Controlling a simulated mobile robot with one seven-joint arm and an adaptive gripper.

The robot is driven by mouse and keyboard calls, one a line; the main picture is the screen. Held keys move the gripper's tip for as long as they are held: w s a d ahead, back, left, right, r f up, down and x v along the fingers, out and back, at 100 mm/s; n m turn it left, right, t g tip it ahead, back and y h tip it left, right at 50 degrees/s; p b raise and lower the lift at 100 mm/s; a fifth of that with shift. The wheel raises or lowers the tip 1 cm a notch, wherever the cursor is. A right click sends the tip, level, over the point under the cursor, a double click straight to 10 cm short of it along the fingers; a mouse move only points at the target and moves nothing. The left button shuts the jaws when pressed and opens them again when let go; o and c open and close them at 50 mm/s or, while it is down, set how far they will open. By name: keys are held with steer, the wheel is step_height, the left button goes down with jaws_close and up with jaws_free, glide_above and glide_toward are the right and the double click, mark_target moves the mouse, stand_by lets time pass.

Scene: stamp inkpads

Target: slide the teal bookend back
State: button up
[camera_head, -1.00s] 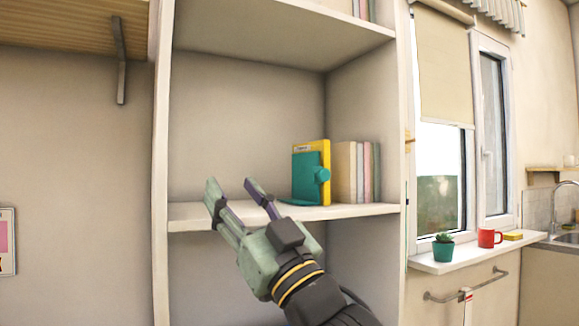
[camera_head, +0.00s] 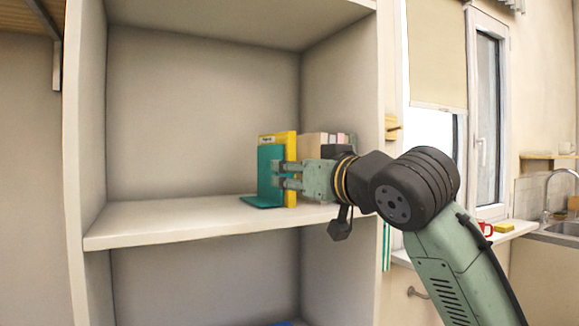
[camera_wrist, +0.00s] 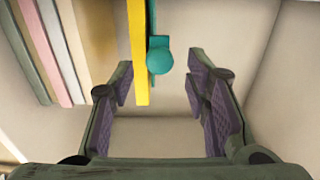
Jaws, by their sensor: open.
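The teal bookend (camera_head: 267,160) stands upright on the middle shelf, with its flat foot on the board. A yellow book (camera_head: 291,143) stands right beside it. My gripper (camera_head: 278,175) points left at shelf height and overlaps the bookend in the head view, hiding its knob there. In the wrist view the round teal knob (camera_wrist: 159,58) and the yellow book's edge (camera_wrist: 138,60) lie between the lines of my spread fingers (camera_wrist: 160,88). The fingers are open and hold nothing. Whether a finger touches the bookend cannot be told.
Several pale books (camera_head: 312,143) stand right of the yellow book, partly hidden by my gripper. The shelf board (camera_head: 165,222) left of the bookend is clear. The cabinet's right side panel (camera_head: 357,90) is close to my arm.

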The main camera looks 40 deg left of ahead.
steer(key=shift+x, duration=1.5)
steer(key=shift+d, duration=0.1)
steer(key=shift+c, duration=0.3)
jaws_close()
